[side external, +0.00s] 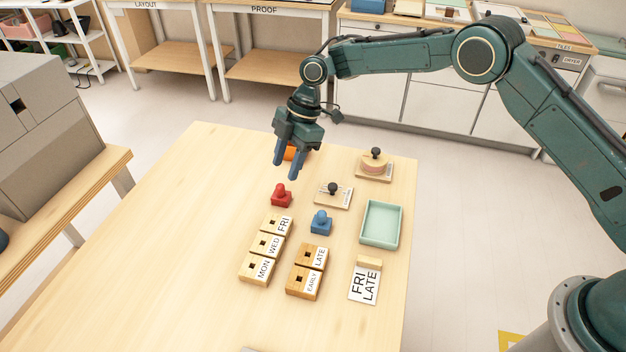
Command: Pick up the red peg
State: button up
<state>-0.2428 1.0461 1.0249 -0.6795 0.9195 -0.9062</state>
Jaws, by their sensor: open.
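The red peg (281,195) stands upright on the wooden table, just behind the block labelled FRI (277,224). It has a square base and a rounded knob on top. My gripper (286,171) points down above the table, behind and above the red peg in the picture.
A blue peg (320,222) stands right of the red one. Blocks labelled WED (266,245), MON (257,268), LATE (311,256) and EARLY (303,283) sit in front. A green tray (364,240) and FRI LATE card (364,285) lie right. The table's left side is clear.

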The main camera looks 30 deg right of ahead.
aim_at(281, 185)
jog(key=shift+a+f, duration=0.1)
jog(key=shift+f, duration=0.05)
jog(key=shift+x, duration=2.55)
grip_shut()
